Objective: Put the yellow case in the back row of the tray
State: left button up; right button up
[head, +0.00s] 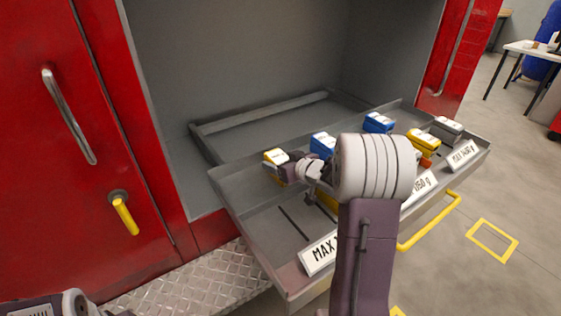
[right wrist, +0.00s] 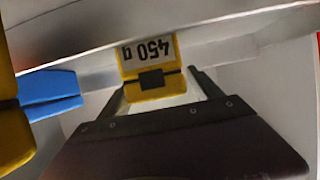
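A yellow case (head: 275,155) with a white label is at the left end of the pulled-out tray (head: 240,192), towards the back. My right gripper (head: 281,168) is at this case, reaching in from the right. In the right wrist view the yellow case (right wrist: 150,88), marked 450 g, lies between the tips of my right gripper (right wrist: 157,90). The fingers are spread, with a gap showing on the right side of the case. Another yellow case (head: 424,140) is at the right of the tray. My left gripper is out of the head view.
Two blue cases (head: 322,144) (head: 378,122) and a grey case (head: 447,127) also stand on the tray. My right arm hides the tray's middle, where bits of yellow show. White weight signs (head: 320,252) line the front. The front left compartment looks bare.

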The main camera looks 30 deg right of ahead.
jog(key=shift+r, duration=0.1)
jog(key=shift+s+d+r, duration=0.1)
jog(key=shift+s+r, duration=0.05)
jog(key=shift+r, duration=0.05)
jog(key=a+p+v, duration=0.1)
jog(key=p+v, duration=0.3)
jog(key=v, duration=0.7)
jog(key=shift+s+d, duration=0.35)
jog(key=shift+d, duration=0.05)
